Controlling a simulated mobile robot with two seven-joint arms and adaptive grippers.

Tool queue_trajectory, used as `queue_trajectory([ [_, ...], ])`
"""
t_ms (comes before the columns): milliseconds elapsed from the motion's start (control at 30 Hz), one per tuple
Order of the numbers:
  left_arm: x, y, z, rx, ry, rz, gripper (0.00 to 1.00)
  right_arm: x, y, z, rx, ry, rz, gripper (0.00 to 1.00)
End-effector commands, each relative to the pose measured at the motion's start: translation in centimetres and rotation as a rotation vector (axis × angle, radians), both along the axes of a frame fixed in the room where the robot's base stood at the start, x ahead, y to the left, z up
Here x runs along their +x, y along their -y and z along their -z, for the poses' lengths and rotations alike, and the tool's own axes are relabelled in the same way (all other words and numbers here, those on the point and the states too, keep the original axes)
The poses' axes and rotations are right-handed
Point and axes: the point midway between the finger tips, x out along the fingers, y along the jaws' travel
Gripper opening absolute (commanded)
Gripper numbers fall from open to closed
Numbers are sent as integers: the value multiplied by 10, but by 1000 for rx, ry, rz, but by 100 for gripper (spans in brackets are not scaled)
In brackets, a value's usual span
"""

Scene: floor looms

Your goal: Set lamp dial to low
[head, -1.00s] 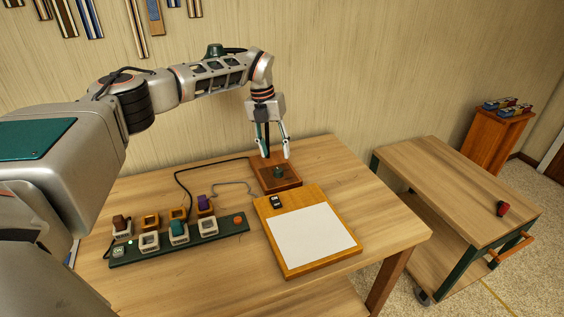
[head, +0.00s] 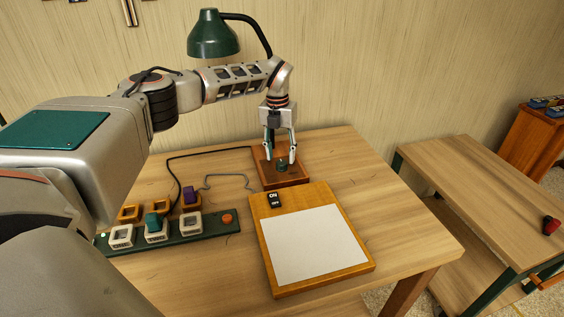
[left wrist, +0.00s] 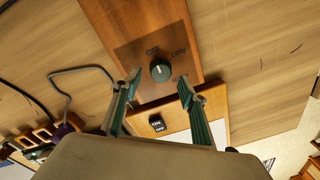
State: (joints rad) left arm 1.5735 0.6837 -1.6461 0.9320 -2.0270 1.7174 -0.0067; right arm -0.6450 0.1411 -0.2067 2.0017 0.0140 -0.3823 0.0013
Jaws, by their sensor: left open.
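The lamp has a green shade (head: 213,36) on a dark curved arm, with a brown wooden base (head: 291,179) on the table. A dark green dial (head: 282,164) sits on the base; in the left wrist view the dial (left wrist: 160,70) has a pale pointer line and lettering around it, "OFF" and "LOW" among it. My left gripper (head: 281,159) points down over the base, its fingers on either side of the dial. In the left wrist view the left gripper (left wrist: 158,84) is open, with gaps between both fingertips and the dial. My right gripper is out of view.
A wooden board with a white sheet (head: 314,243) and an ON/OFF switch (head: 274,200) lies in front of the base. A green strip (head: 186,234) with several sockets is at left. A wooden cart (head: 487,191) with a red object (head: 551,226) stands right.

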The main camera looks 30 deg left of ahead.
Motion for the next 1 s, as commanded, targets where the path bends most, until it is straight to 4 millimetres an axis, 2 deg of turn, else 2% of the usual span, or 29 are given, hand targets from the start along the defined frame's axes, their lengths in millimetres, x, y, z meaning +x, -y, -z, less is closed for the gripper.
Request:
queue_trajectory([
  [33,-1,1,10,-1,-4,0,42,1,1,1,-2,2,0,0],
  [200,0,1,26,-1,-1,-2,42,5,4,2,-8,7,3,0],
  [567,1,2,31,-1,0,-1,42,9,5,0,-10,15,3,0],
  [600,0,1,31,-1,0,-1,37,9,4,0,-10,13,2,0],
  [733,1,2,31,-1,0,-1,4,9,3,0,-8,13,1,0],
  [1000,0,1,31,-1,1,10,4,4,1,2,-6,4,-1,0],
])
